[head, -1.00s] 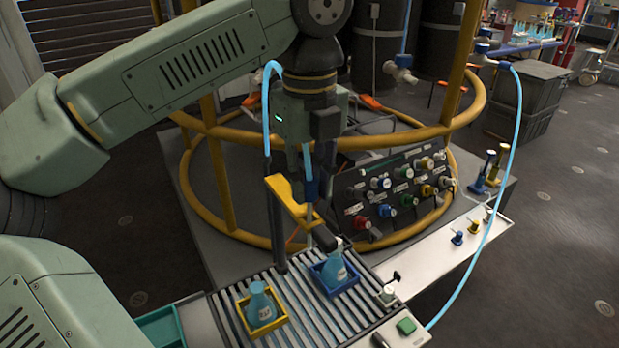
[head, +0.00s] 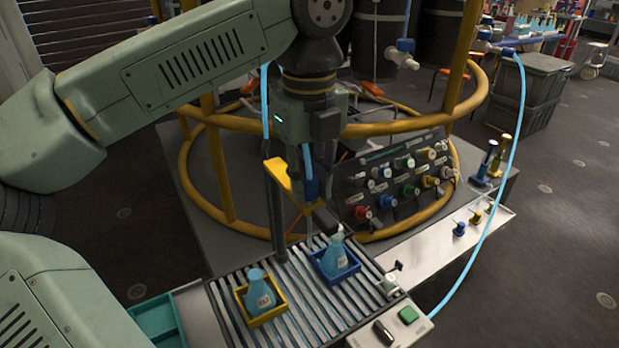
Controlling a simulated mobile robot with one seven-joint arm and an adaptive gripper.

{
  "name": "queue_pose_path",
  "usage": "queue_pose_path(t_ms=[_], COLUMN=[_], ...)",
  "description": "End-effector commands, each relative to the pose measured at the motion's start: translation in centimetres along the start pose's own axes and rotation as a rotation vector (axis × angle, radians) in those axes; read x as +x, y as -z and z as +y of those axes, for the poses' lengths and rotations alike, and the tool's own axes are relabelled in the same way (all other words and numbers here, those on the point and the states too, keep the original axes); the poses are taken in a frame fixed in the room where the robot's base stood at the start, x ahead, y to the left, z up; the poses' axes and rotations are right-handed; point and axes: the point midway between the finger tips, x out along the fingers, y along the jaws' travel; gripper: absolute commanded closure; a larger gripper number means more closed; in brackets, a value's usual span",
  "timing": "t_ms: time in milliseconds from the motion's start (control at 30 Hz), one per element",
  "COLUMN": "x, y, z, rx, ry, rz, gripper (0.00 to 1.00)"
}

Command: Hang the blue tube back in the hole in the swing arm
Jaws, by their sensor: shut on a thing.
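The blue tube (head: 307,158) is a light blue hose with a darker blue sleeve and a thin pale lower end. My gripper (head: 311,172) is shut on it and holds it upright, close beside the yellow swing arm (head: 279,178). The swing arm sits on a dark post (head: 277,225) and ends in a black tip (head: 327,221) above a blue flask (head: 336,254). The hole is hidden or too small to make out. I cannot tell whether the tube's lower end is in it, behind it or in front.
A second flask (head: 259,293) stands in a yellow tray on the slatted rack (head: 228,317); the first is in a blue tray (head: 352,266). A valve panel (head: 398,180) and yellow ring rail (head: 400,128) stand close behind. Another light blue hose (head: 511,150) hangs at the right.

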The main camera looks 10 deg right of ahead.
Motion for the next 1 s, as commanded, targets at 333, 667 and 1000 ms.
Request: queue_pose_path(t_ms=[333, 667, 1000], x=[0.44, 0.58, 0.57], y=[-0.01, -0.01, 0.00], z=[0.05, 0.05, 0.04], rx=[-0.001, 0.000, 0.000], ry=[-0.001, -0.001, -0.001], rz=[0.000, 0.000, 0.000], gripper=[0.99, 0.79, 0.56])
